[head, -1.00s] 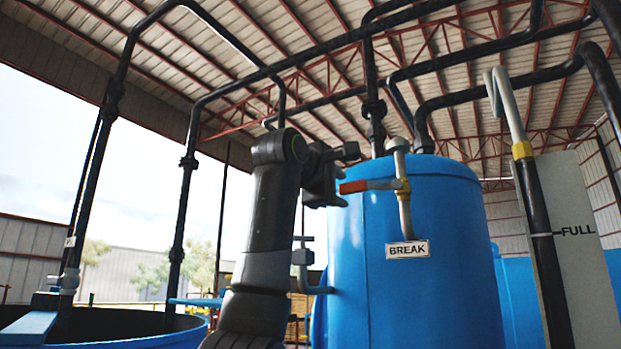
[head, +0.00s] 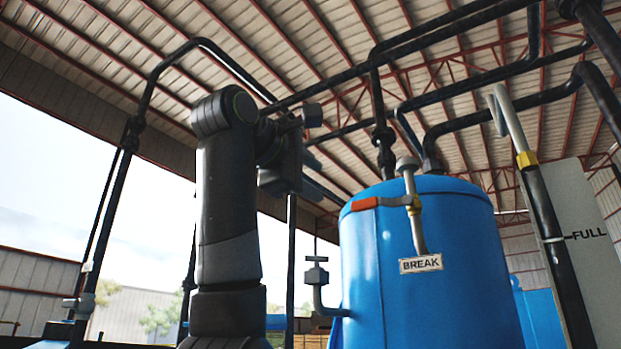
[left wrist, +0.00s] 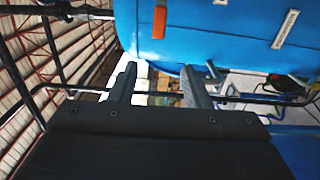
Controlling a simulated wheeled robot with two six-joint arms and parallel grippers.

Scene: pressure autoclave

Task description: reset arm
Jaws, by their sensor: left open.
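My left arm rises at the left of the head view, with its left gripper (head: 304,150) up high, left of the blue tank (head: 430,265). The gripper is open and empty. In the left wrist view its two fingers (left wrist: 160,75) stand apart with nothing between them. The orange valve handle (head: 378,203) lies about level on the thin pipe above the BREAK label (head: 421,263). The gripper is apart from it. The handle also shows in the left wrist view (left wrist: 159,22), above the fingers. My right gripper is not in view.
Black pipes (head: 386,120) run overhead and down to the tank. A grey valve (head: 317,277) sits on a side pipe between my arm and the tank. A panel marked FULL (head: 590,215) stands at the right. Open air lies left of my arm.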

